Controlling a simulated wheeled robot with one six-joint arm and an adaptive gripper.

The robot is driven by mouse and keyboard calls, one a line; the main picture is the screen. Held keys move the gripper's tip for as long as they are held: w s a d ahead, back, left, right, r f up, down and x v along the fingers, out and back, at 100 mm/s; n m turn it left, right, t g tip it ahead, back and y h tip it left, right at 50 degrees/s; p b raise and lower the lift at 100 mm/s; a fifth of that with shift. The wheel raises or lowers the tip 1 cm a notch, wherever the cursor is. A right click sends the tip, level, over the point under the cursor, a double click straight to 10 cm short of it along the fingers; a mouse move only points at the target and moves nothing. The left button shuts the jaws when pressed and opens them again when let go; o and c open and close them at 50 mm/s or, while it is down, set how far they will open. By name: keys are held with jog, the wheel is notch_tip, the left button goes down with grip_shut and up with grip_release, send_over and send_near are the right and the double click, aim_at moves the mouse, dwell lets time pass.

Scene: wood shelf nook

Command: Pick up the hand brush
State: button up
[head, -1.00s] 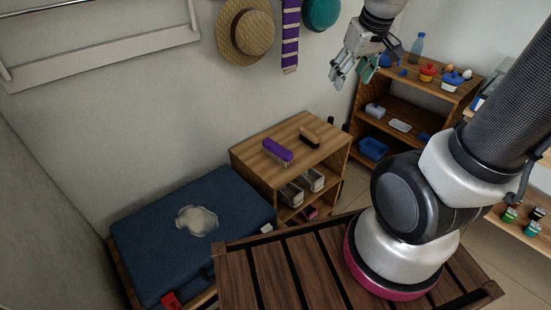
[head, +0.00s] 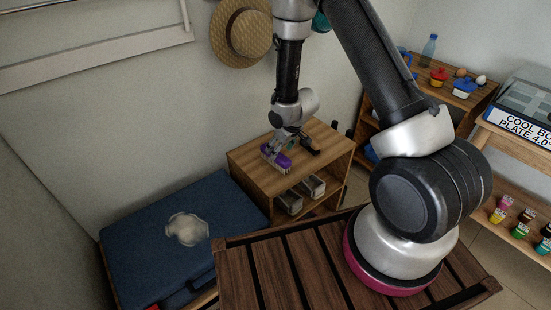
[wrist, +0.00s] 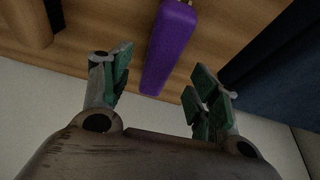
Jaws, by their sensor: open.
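A long purple item (head: 281,167), which looks like the hand brush, lies on top of the small wooden shelf unit (head: 250,172). In the wrist view the purple item (wrist: 170,45) lies ahead, lengthwise between my two fingers, with a small metal piece at its far end. My gripper (head: 283,145) is just above it and partly hides it. In the wrist view my gripper (wrist: 160,80) is open with green finger pads apart and nothing held. I cannot tell whether any pad touches the item.
A dark brush-like item (head: 310,146) lies beside the purple one on the same top. Grey bins (head: 313,186) sit below. A blue cushion (head: 145,240) with a pale cloth (head: 187,229) is at left.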

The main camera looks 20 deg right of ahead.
jog(key=x, duration=0.7)
jog(key=shift+s+d, duration=0.1)
jog(key=shift+s, duration=0.1)
jog(key=shift+c, duration=0.2)
jog(key=c, duration=1.1)
notch_tip(320, 180, up, 10)
